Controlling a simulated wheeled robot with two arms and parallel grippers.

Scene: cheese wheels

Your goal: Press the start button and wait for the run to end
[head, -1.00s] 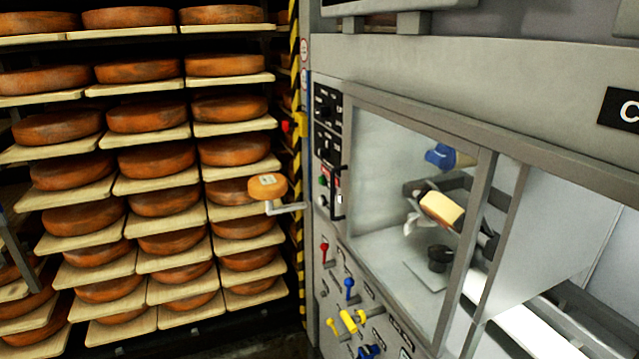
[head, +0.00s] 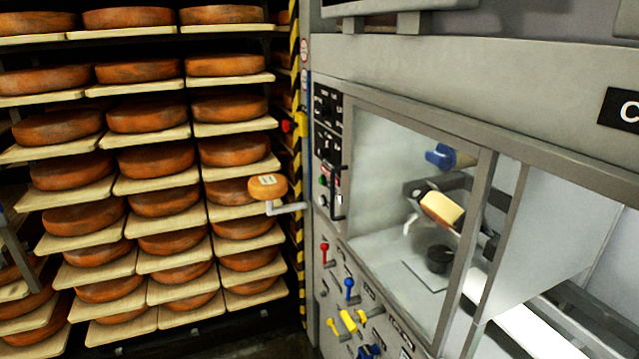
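The machine's control panel (head: 328,140) is on its left front edge, with black switch blocks. A small green button (head: 322,182) sits low on this panel, partly beside a black handle (head: 338,192); I cannot read its label, so I cannot tell if it is the start button. Behind the window, a cut cheese piece (head: 442,208) with a pale face sits in a dark tilted holder. A blue part (head: 440,156) is above it and a black round part (head: 439,258) below. Neither of my grippers is in view.
Racks of brown cheese wheels on wooden boards (head: 150,185) fill the left. A small labelled cheese (head: 268,187) sits on a grey arm by the machine. A red button (head: 287,126) is on the striped post. Red, blue and yellow levers (head: 348,320) stick out below the window.

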